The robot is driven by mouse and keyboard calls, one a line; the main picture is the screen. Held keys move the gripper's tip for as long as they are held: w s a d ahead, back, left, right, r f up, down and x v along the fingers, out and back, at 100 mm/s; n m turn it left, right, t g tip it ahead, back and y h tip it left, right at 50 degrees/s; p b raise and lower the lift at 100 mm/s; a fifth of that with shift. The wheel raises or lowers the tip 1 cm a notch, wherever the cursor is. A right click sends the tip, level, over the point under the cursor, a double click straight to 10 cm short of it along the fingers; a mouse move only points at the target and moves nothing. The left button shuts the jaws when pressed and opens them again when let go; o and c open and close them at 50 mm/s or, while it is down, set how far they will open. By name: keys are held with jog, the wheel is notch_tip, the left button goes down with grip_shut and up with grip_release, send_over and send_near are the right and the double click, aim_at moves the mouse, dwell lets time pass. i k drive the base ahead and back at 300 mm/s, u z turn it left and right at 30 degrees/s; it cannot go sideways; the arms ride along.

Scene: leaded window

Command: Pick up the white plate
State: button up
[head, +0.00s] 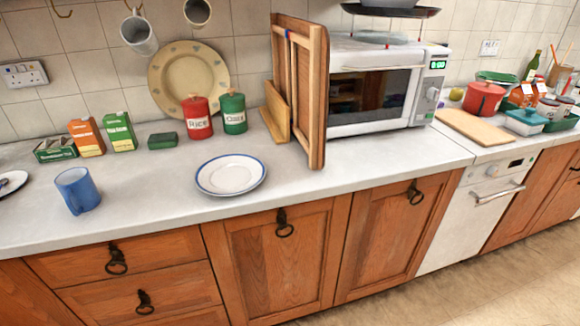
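A white plate (230,174) with a blue rim lies flat on the light countertop (330,180), near its front edge and left of the microwave. Nothing covers it. My gripper does not show in the head view.
A blue mug (77,190) stands to the plate's left. Behind are red (197,118) and green (233,113) canisters, small boxes (87,137) and a leaning beige plate (188,75). Wooden boards (316,97) stand upright beside the microwave (377,85). The counter around the plate is clear.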

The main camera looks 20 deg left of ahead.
aim_at(234, 173)
jog(key=z, duration=1.1)
jog(key=k, duration=0.3)
jog(key=u, duration=2.45)
